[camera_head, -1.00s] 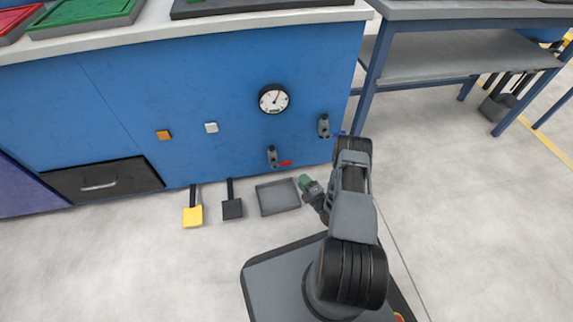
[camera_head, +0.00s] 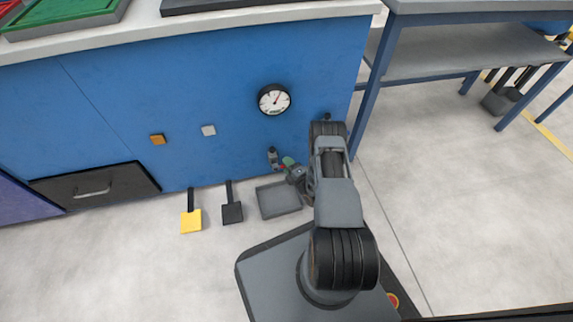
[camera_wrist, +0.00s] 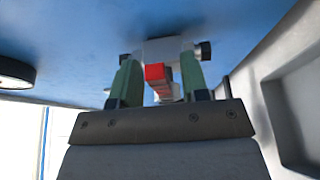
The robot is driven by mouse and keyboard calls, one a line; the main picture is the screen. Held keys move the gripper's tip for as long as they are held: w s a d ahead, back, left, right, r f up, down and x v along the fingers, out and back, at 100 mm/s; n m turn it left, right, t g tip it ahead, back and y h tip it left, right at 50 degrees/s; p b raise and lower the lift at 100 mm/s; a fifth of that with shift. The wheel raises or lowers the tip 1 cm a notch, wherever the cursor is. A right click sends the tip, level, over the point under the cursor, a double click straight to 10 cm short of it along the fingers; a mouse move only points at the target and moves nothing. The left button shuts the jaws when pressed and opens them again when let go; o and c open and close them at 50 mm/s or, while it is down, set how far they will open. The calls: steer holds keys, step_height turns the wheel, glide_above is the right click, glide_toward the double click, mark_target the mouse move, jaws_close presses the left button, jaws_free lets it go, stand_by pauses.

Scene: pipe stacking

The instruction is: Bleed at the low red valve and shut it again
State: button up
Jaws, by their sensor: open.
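The low valve (camera_head: 272,154) is a small grey fitting near the bottom of the blue cabinet front. In the wrist view its red handle (camera_wrist: 155,73) points toward the camera, in front of the grey valve body (camera_wrist: 166,48). My gripper (camera_wrist: 158,64) is open, with one green finger on each side of the red handle. Clear contact between the fingers and the handle cannot be told. In the head view my gripper (camera_head: 289,162) is just right of the low valve and hides most of the red handle.
A round gauge (camera_head: 273,99) is above the valve on the blue cabinet (camera_head: 220,70). A shallow grey tray (camera_head: 278,200) lies on the floor below. A yellow pedal (camera_head: 191,221) and a black pedal (camera_head: 231,212) are to its left. My arm mostly hides the second valve.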

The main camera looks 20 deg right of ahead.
jaws_close()
stand_by(0.3)
